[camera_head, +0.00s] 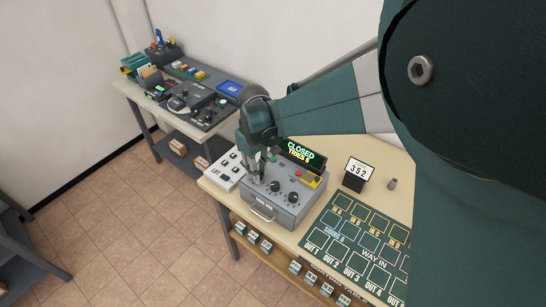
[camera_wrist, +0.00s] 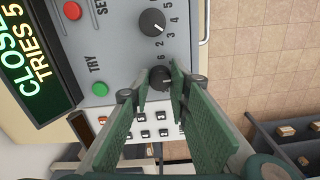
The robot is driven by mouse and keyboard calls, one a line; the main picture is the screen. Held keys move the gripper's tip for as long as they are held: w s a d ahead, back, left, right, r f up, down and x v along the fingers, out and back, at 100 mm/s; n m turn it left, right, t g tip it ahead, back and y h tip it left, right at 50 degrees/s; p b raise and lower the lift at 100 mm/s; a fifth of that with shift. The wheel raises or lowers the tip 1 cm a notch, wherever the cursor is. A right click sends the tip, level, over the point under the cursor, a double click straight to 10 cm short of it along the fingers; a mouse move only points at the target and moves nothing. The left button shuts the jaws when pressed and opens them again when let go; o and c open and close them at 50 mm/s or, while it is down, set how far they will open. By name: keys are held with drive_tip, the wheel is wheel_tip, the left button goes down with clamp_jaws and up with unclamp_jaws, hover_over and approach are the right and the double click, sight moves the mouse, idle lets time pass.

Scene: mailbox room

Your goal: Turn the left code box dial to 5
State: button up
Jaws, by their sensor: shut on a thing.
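The grey code box (camera_head: 262,208) stands on the table's near left part in the head view. Its left dial (camera_wrist: 160,77) is a black knob in the wrist view. My gripper (camera_wrist: 159,83) is shut on this dial, one finger on each side; in the head view my gripper (camera_head: 257,178) covers it. A 6 is readable beside it, but its pointer setting cannot be read. The middle dial (camera_wrist: 152,22) is apart from my fingers; it also shows in the head view (camera_head: 275,186). The display (camera_wrist: 36,62) reads CLOSED, TRIES 5.
A green TRY button (camera_wrist: 99,89) and a red button (camera_wrist: 72,11) lie close to the dials. Another dial (camera_head: 292,199) is to the right. A white button panel (camera_head: 228,168) stands left of the box. A 352 sign (camera_head: 359,169) and a green mat (camera_head: 340,226) are right.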

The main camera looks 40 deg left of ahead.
drive_tip(key=n+b, duration=0.1)
drive_tip(key=n, duration=0.2)
drive_tip(key=shift+n, duration=0.3)
drive_tip(key=shift+n+b, duration=0.3)
drive_tip(key=shift+n, duration=1.6)
drive_tip(key=o, duration=0.9)
drive_tip(key=shift+r, duration=0.1)
wheel_tip(320, 180, up, 12)
